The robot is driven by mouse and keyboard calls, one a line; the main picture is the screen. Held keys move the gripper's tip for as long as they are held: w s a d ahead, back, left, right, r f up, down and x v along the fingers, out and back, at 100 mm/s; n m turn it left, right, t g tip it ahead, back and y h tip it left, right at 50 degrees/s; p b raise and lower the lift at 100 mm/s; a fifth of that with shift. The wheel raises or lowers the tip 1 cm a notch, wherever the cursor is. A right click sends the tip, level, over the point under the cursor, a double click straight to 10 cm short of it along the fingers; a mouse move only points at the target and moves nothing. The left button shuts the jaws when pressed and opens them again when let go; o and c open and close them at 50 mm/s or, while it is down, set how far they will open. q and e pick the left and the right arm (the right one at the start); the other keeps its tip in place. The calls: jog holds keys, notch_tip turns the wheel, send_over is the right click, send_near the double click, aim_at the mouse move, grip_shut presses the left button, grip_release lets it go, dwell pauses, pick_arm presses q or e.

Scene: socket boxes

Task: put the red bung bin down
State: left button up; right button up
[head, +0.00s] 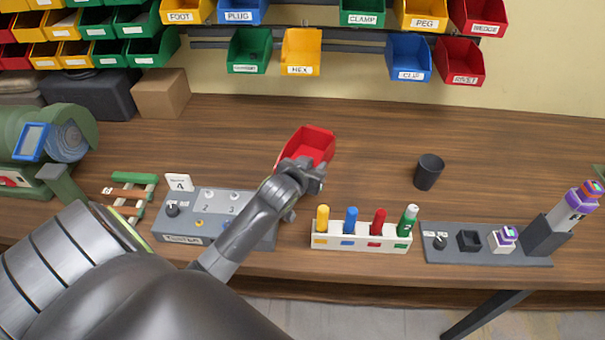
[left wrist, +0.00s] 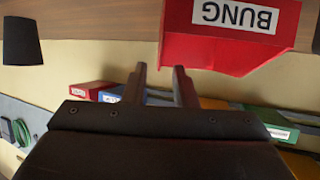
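The red bung bin (head: 314,140) appears to stand on the wooden table behind my left gripper (head: 308,178), which partly covers it in the head view. In the left wrist view, which is upside down, the bin (left wrist: 225,50) shows its white BUNG label. The two fingers of my left gripper (left wrist: 160,75) are apart, with their tips at the bin's rim near one corner. Nothing shows clamped between them. The bin's underside is hidden. My right gripper is in neither view.
A dark cup (head: 428,172) stands to the right. A grey switch box (head: 185,228), a white rack of coloured pegs (head: 361,239) and a grey socket board (head: 485,257) line the front. Labelled bins hang on the wall. The table behind the bung bin is clear.

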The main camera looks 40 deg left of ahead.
pick_arm(q)
jog(key=v, duration=0.8)
jog(key=shift+s, duration=0.1)
dwell(0.3)
